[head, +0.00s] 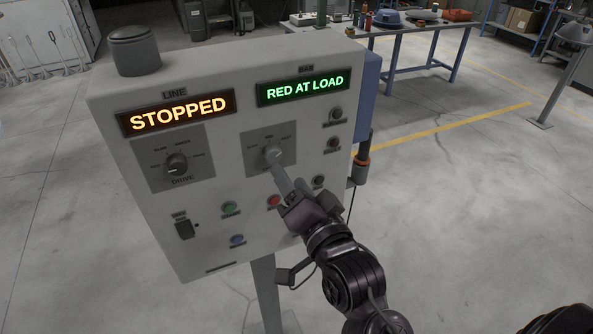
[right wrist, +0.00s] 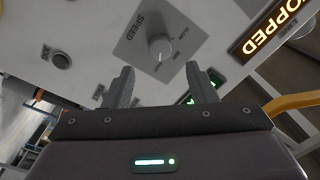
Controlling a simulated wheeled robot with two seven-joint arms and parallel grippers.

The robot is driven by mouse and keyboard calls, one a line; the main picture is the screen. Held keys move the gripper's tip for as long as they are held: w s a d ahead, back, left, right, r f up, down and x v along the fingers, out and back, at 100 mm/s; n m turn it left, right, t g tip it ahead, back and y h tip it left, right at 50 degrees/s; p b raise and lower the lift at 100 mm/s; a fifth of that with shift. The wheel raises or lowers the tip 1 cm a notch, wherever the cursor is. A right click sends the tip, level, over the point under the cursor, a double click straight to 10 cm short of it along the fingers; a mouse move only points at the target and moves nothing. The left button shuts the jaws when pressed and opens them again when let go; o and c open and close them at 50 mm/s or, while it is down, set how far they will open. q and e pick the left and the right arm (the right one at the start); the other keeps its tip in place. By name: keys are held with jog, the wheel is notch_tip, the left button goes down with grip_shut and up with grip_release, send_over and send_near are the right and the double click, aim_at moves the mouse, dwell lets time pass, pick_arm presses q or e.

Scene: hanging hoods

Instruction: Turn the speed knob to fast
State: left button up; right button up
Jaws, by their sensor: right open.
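The speed knob (head: 273,154) is a grey round knob on a darker square plate, right of the drive knob on the control box (head: 188,238). In the right wrist view, the speed knob (right wrist: 160,47) sits on its plate marked SPEED, with a pale pointer line. The small position labels are too fine to read surely. My right gripper (head: 281,178) is at the panel, just below the speed knob. Its fingers (right wrist: 162,84) are apart, with nothing between them, and the knob shows beyond the gap. My left gripper is not in view.
The drive knob (head: 177,164) is to the left. Above are an orange STOPPED display (head: 178,114) and a green RED AT LOAD display (head: 303,88). A green button (head: 230,208), a blue button (head: 237,240) and a red button (head: 274,201) lie below. A workbench (head: 420,29) stands behind.

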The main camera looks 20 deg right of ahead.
jog(key=shift+s+p, duration=0.3)
jog(key=shift+s, duration=0.4)
